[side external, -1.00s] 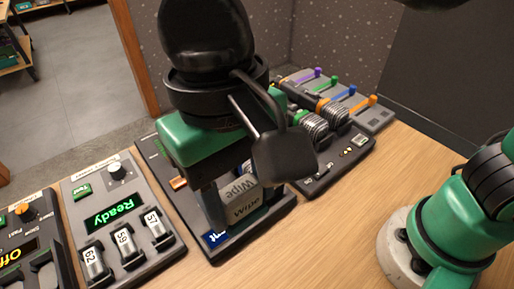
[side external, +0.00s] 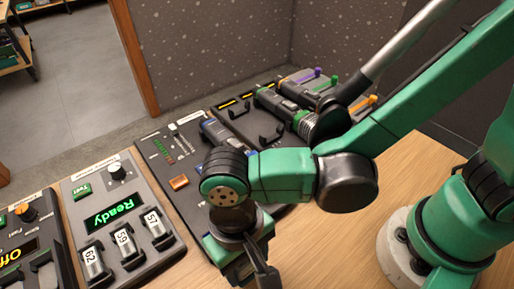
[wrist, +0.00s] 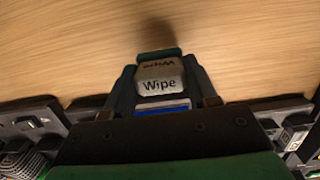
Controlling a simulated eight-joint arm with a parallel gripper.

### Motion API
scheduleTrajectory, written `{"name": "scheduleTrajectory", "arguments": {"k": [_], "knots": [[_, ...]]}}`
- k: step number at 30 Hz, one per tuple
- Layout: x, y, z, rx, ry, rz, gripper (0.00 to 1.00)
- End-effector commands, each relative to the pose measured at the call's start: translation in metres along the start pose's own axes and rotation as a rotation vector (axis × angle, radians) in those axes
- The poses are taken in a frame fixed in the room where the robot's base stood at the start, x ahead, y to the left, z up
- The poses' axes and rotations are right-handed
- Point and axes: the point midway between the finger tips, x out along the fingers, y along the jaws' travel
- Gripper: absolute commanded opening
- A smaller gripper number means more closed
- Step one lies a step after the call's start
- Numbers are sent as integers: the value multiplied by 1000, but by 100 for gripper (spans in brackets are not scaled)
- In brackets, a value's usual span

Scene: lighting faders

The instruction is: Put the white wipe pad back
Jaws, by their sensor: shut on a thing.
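The white wipe pad (wrist: 160,80), printed "Wipe" on its pale face, is between the two dark fingers of my gripper (wrist: 161,76) in the wrist view. My gripper is shut on it. Bare wood table shows past the pad in that view. In the side external view, my gripper's lower end (side external: 252,272) is at the bottom edge of the picture, in front of the dark console (side external: 180,215). The pad cannot be made out there. Whether it touches the table cannot be told.
Coloured sliders (side external: 318,72) sit at the back. Bare wood (side external: 402,150) is open at right.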

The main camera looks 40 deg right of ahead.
Motion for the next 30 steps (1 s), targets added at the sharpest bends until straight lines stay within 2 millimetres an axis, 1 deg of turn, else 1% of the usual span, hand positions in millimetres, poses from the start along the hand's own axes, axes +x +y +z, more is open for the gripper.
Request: {"name": "scheduleTrajectory", "arguments": {"k": [1, 3, 6, 17, 18, 20, 21, 30], "knots": [[7, 0, -1, 0, 0, 0, 2], [14, 0, -2, 0, 0, 0, 2], [19, 0, -2, 0, 0, 0, 2], [22, 0, -2, 0, 0, 0, 2], [22, 0, -2, 0, 0, 0, 60], [22, 0, -2, 0, 0, 0, 77], [22, 0, -2, 0, 0, 0, 83], [21, 0, -2, 0, 0, 0, 83]]}}
